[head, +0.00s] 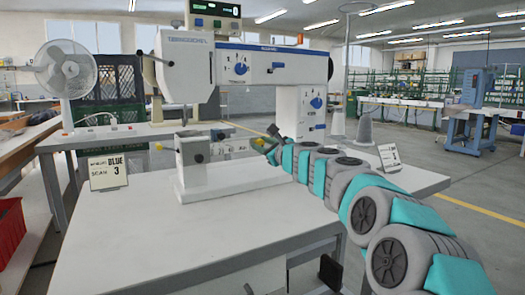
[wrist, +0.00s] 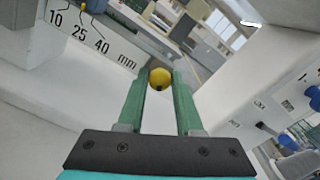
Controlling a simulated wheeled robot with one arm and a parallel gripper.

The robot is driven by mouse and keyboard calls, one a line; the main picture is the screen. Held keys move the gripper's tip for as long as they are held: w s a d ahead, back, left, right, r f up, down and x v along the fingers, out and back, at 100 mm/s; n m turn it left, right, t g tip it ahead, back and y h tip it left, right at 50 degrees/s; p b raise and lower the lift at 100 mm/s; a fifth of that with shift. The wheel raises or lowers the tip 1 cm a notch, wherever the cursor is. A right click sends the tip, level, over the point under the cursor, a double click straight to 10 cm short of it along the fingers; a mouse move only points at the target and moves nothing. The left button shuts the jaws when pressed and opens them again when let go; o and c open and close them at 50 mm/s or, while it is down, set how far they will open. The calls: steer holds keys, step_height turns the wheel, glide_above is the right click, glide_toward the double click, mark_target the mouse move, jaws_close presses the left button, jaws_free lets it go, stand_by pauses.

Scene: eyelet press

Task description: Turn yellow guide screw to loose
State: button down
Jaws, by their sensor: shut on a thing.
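The yellow guide screw (wrist: 160,78) is a round yellow knob with a small dark mark on its face. In the wrist view it sits between the tips of the two green fingers of my gripper (wrist: 159,84), which touch it on both sides. In the head view my gripper (head: 268,143) reaches in from the right, beside the white press (head: 235,65), with a yellow knob (head: 258,143) at its tip. The screw's thread is hidden.
A millimetre scale (wrist: 95,35) marked 10, 25 and 40 is on the machine's white face. A card (head: 108,171) reading BLUE 3 and a fan (head: 67,75) stand left.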

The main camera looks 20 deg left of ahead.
steer(key=n+b, duration=0.4)
steer(key=n, duration=0.3)
steer(key=n+b, duration=0.5)
steer(key=n, duration=0.2)
steer(key=n+b, duration=0.5)
steer(key=n, duration=0.1)
steer(key=shift+a+f+n, duration=0.1)
steer(key=shift+f+n, duration=0.3)
steer(key=c, duration=0.6)
jaws_free()
steer(key=shift+r, duration=0.1)
steer(key=shift+r, duration=0.1)
